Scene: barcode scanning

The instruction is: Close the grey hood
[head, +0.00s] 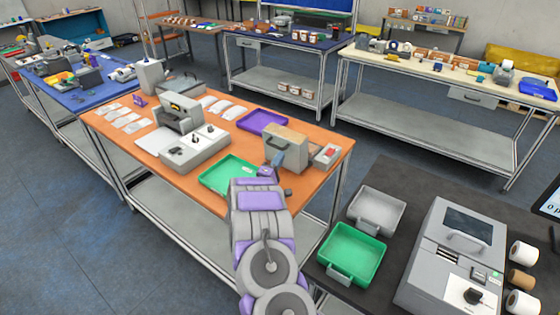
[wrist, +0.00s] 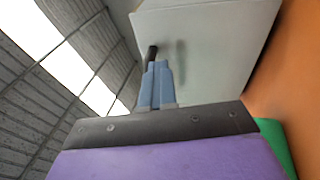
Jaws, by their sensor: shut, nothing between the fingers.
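A grey hood-like box (head: 285,147) with a tan top stands on the orange table near its right front part. Its pale grey panel (wrist: 215,50) fills the upper right of the wrist view. My gripper (head: 279,160) is in front of this box, with its blue-grey fingers (wrist: 157,68) together and empty. A dark bar (wrist: 152,52) shows just beyond the fingertips, close to the panel; I cannot tell whether they touch. My purple wrist hides part of the box's lower front.
Left on the orange table (head: 110,150) stands another grey device (head: 195,147) with a raised part. A green tray (head: 222,177) lies left of my gripper and a purple tray (head: 262,121) behind. A small red-marked unit (head: 327,154) stands right of the box.

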